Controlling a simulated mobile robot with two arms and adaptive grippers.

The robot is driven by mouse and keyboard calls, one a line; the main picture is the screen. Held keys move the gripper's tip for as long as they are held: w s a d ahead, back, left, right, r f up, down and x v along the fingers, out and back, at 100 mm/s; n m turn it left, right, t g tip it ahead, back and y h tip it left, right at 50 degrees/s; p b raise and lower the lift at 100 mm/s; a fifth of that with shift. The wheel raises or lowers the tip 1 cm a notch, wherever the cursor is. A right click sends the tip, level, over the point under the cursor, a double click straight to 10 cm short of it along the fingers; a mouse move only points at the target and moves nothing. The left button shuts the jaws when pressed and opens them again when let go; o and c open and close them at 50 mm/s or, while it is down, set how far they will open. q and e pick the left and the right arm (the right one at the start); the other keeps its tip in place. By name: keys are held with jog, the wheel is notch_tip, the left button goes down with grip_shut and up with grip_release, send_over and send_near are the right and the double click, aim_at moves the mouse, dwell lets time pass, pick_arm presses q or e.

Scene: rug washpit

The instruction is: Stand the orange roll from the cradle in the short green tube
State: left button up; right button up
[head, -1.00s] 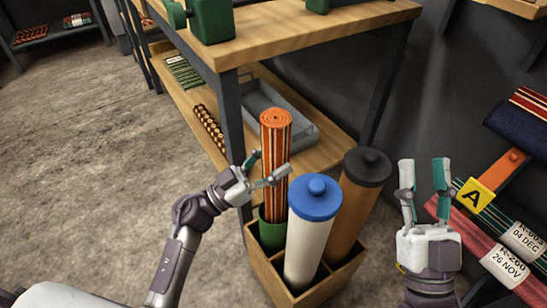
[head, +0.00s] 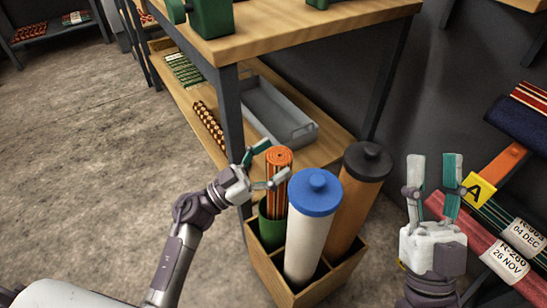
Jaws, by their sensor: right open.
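The orange striped roll (head: 277,190) stands upright with its lower part inside the short green tube (head: 270,232), at the left of the wooden box. Its spiral top end shows above the tube. My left gripper (head: 270,162) is open, with its fingers spread at the roll's upper end, one to the left and one in front of it. I cannot tell whether a finger touches the roll. My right gripper (head: 433,172) is open and empty, at the right near the rack of rolls. The tube's right side is partly hidden by the white tube.
The wooden box (head: 300,296) also holds a white tube with a blue cap (head: 307,235) and a brown tube with a black cap (head: 357,200). A workbench (head: 300,28) with a lower shelf stands behind, with a grey tray (head: 278,110). Tagged rolls (head: 480,240) lie at the right.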

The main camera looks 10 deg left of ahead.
pick_arm(q)
jog(key=shift+f, duration=0.15)
jog(key=shift+s+a, duration=0.1)
jog(key=shift+a, duration=0.05)
jog(key=v, duration=1.1)
jog(key=shift+s+a, duration=0.2)
jog(key=shift+a, duration=0.05)
dwell(0.4)
